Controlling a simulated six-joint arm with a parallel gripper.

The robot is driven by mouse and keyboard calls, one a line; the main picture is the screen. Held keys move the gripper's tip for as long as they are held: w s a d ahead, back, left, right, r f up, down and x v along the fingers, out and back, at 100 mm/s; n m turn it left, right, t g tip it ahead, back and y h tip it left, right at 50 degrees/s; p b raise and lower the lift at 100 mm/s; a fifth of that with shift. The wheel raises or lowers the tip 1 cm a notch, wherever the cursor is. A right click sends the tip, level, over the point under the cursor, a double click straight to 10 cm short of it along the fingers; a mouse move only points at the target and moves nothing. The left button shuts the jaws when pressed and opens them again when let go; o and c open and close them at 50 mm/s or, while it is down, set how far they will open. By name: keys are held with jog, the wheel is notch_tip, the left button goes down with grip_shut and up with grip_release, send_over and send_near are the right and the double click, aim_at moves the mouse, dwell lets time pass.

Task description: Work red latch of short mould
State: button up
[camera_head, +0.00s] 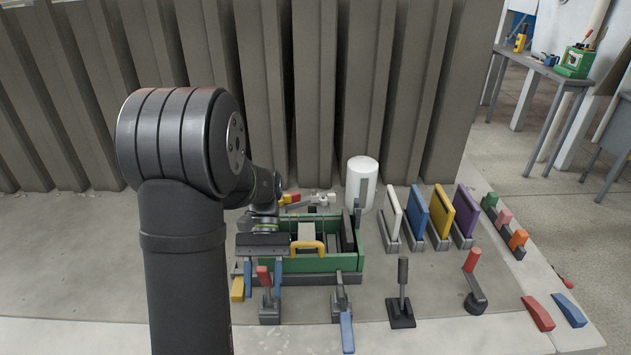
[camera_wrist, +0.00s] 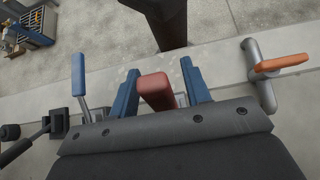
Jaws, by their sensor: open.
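The short mould is a green box (camera_head: 322,264) at the middle of the bench in the head view. The red latch, with a red handle on a grey base (camera_head: 269,314), stands at its front left. In the wrist view its red handle (camera_wrist: 155,90) shows between my gripper's two blue fingers. My gripper (camera_head: 263,274) is open, with one finger on each side of the red handle. A gap shows beside the handle on the right in the wrist view; contact on the left is unclear. The palm hides part of the latch's base in the wrist view.
A blue-handled latch (camera_head: 347,332) and a black lever (camera_head: 402,285) stand to the right. An orange handle (camera_wrist: 284,63) on a grey post is close to my gripper in the wrist view. A white cylinder (camera_head: 361,184) and upright coloured panels (camera_head: 415,212) stand behind right.

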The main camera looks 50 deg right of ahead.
jog(key=s+a+f+t+h, duration=0.2)
jog(key=s+a+t+h, duration=0.1)
jog(key=t+h, duration=0.1)
jog(key=v, duration=1.7)
jog(key=w+d+f+m+h, duration=0.2)
jog(key=d+m, duration=0.5)
jog(key=d, duration=0.6)
jog(key=w+d+f+m+h, duration=0.2)
jog(key=w+d+m+h, duration=0.2)
jog(key=d+m, duration=0.4)
jog(key=w+d, duration=0.1)
jog(key=d, duration=0.4)
jog(key=shift+w+d+m+t+h, duration=0.3)
jog(key=shift+d+t+h, duration=0.05)
jog(key=shift+t+h, duration=0.05)
